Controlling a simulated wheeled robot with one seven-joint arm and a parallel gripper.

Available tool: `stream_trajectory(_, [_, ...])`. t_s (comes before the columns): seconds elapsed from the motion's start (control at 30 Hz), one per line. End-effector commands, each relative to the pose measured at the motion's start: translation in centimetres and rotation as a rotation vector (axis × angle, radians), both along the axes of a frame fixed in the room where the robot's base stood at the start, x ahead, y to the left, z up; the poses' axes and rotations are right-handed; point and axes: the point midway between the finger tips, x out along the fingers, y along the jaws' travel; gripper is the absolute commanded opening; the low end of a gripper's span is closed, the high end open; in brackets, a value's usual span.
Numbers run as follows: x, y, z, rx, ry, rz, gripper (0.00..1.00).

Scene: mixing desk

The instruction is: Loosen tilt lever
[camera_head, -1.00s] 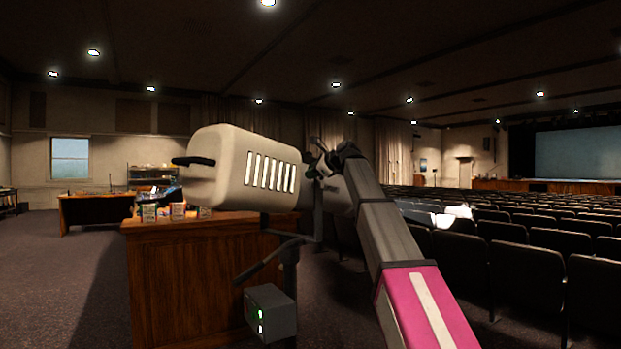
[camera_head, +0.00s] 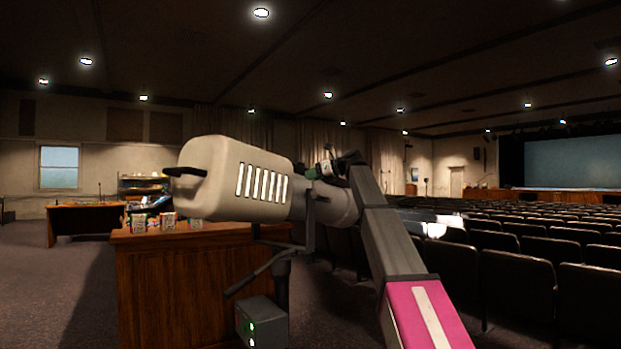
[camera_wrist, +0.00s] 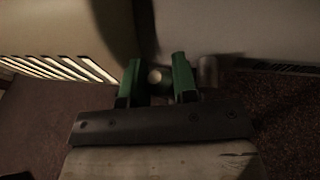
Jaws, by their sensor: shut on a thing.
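A cream spotlight (camera_head: 232,180) with bright side vents and a black rear handle sits on a dark stand in the head view. My gripper (camera_head: 326,168) is at the spotlight's far right side, near the yoke, and partly hidden behind my arm. In the wrist view my gripper (camera_wrist: 156,78) has its two green fingers on either side of a small pale round end, which I take to be the tilt lever (camera_wrist: 154,76). The jaws are shut on it. Most of the lever is hidden between the fingers.
A black bar (camera_head: 258,276) and a grey box (camera_head: 262,322) with green lights are on the stand below. A wooden desk (camera_head: 172,285) stands behind left. Rows of dark seats (camera_head: 520,282) fill the right. Carpet at left is open.

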Motion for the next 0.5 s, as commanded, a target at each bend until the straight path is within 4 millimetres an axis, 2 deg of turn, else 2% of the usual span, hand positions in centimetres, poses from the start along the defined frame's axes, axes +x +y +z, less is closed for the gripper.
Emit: stream_trajectory(0.5, [0.4,-0.29,-0.06,0.036,0.052,-0.001,0.0])
